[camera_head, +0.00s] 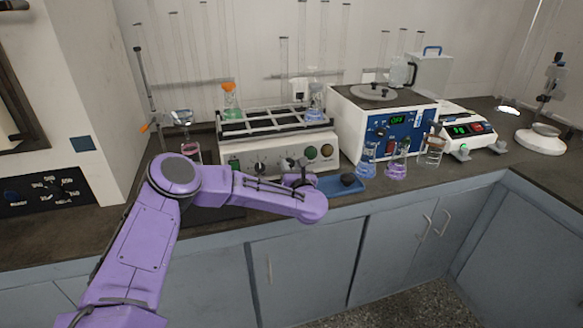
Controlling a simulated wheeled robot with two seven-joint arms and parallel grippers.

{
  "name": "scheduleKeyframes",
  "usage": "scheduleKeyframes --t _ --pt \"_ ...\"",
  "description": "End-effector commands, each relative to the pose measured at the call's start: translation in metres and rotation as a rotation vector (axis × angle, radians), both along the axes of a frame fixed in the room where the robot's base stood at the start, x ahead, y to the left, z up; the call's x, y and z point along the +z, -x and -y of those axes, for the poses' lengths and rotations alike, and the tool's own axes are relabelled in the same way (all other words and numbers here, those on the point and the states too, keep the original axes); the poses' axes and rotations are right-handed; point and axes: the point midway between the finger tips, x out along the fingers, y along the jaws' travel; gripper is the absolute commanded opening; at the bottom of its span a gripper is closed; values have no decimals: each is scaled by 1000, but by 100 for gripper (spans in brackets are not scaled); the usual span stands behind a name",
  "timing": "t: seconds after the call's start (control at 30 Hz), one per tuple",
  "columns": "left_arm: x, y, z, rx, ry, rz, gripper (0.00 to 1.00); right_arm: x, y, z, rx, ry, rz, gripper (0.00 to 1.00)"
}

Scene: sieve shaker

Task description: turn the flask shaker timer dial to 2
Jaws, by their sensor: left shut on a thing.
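The flask shaker (237,154) is the cream box with a rack on top, in the middle of the counter. Its front panel has a dark knob (259,167) at the left and a green button (311,152) at the right. My left gripper (301,177) is at the right part of this panel, shut on what appears to be the timer dial. The gripper and wrist hide the dial, so its setting cannot be read. My right gripper is out of view.
A blue-fronted machine (400,128) stands right of the shaker, with small flasks (397,168) before it. A blue tray (343,187) lies at the counter's front edge near my wrist. A balance (470,133) stands farther right. A small flask of pink liquid (190,150) is at the left.

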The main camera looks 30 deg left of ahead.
Motion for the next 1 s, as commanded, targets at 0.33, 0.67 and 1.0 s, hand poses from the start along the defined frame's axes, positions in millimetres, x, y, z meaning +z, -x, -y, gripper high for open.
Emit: scheduleKeyframes --t 0.33,0.67,1.0 --pt "0 2 -1 -80 -142 -167 5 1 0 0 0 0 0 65" --pt "3 3 -3 -188 -333 -392 5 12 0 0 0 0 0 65" --pt "6 4 -4 -300 -530 -623 5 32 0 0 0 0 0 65"
